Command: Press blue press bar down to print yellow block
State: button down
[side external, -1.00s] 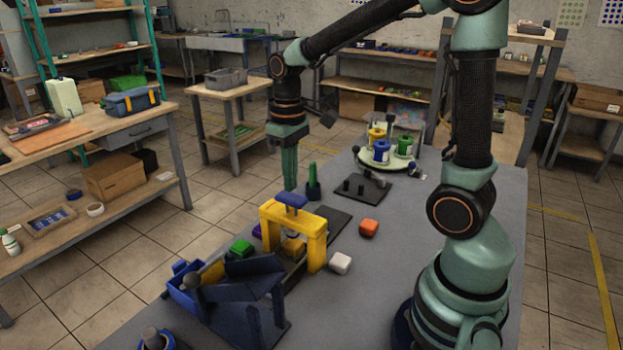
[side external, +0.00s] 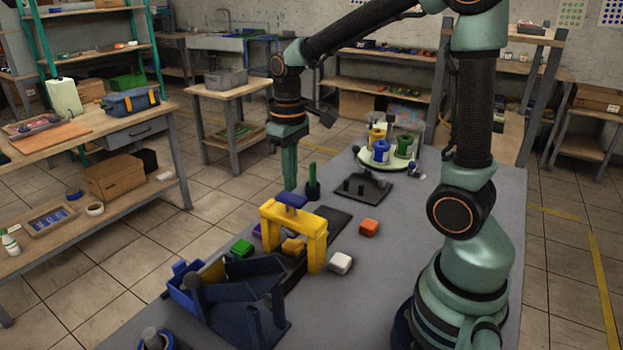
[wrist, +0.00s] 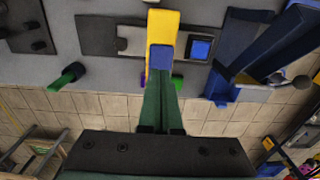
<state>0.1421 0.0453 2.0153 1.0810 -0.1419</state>
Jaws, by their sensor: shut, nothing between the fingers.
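The yellow press frame (side external: 318,246) stands as an arch on the grey table, and the blue press bar (side external: 291,200) lies across its top. A yellow-orange block (side external: 293,246) sits under the arch. My gripper (side external: 290,188) is shut and empty, pointing down at the far side of the blue bar. In the wrist view my gripper's green fingers (wrist: 163,80) are together and end right by the blue bar (wrist: 167,58), over the yellow frame (wrist: 164,24). I cannot tell whether the fingertips touch the bar. The block under the arch is hidden in the wrist view.
A green block (side external: 242,248) lies left of the press; an orange block (side external: 369,228) and a white block (side external: 340,263) lie right of it. A blue angled fixture (side external: 240,300) stands in front. A green peg (side external: 312,180) and a black holder (side external: 364,188) stand behind.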

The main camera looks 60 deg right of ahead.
aim_at(291, 197)
jog(key=shift+f, duration=0.1)
jog(key=shift+f, duration=1.75)
notch_tip(291, 197, up, 12)
jog(key=shift+f, duration=0.2)
dwell(0.4)
jog(key=s+a+f+t, duration=0.1)
jog(key=s+a+t, duration=0.4)
jog(key=s, duration=0.1)
jog(key=shift+s+f+t, duration=0.25)
jog(key=shift+t, duration=0.05)
